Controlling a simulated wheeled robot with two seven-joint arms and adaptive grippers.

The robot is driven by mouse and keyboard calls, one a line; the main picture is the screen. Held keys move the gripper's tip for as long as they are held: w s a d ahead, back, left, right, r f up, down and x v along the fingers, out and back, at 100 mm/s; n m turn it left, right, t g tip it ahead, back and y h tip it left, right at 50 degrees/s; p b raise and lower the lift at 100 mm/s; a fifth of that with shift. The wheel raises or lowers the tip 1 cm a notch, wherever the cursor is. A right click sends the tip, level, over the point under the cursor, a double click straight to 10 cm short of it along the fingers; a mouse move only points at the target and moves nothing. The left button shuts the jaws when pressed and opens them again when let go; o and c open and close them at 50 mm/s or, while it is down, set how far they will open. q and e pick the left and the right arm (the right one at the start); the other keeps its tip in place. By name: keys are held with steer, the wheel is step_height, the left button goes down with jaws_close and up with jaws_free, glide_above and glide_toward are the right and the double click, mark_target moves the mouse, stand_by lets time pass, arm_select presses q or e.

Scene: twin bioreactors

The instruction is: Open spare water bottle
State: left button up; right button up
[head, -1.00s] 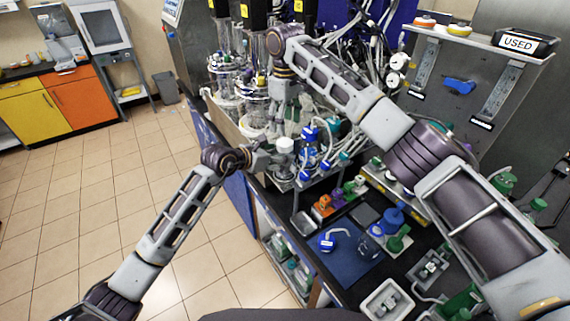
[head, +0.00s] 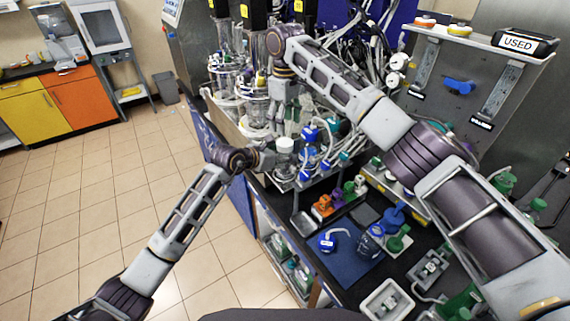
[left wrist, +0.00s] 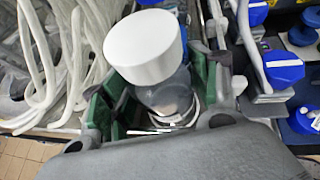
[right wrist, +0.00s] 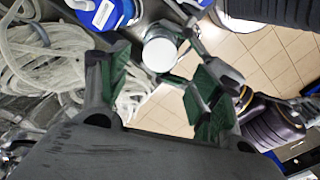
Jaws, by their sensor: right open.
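The bottle with a white cap (head: 285,145) stands upright near the bench's front edge. In the left wrist view its large white cap (left wrist: 143,48) sits above a clear body (left wrist: 166,98). My left gripper (head: 268,157) comes in from the left, with its green-padded fingers (left wrist: 165,90) on both sides of the body below the cap. My right gripper (head: 286,122) points down just above the cap. In the right wrist view its green-padded fingers (right wrist: 155,85) are apart and empty, with the cap (right wrist: 160,52) beyond and between them. The bottle's base is hidden.
Blue-capped bottles (head: 308,150) and looped tubing stand close to the right of the bottle. A blue mat (head: 345,265) with a blue-capped item lies nearer on the bench. Glass bioreactor vessels (head: 225,85) are behind. The tiled floor (head: 110,190) at left is clear.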

arm_select(q)
steer(key=c, duration=0.4)
jaws_close()
arm_select(e)
steer(key=shift+c, duration=1)
steer(key=m, duration=0.6)
steer(key=shift+m, duration=0.3)
steer(key=m, duration=0.6)
steer(key=shift+r, duration=0.1)
steer(key=m, duration=0.6)
steer(key=shift+r+m, duration=0.1)
steer(key=shift+m, duration=0.3)
steer(key=m, duration=0.3)
steer(key=shift+m, duration=2.3)
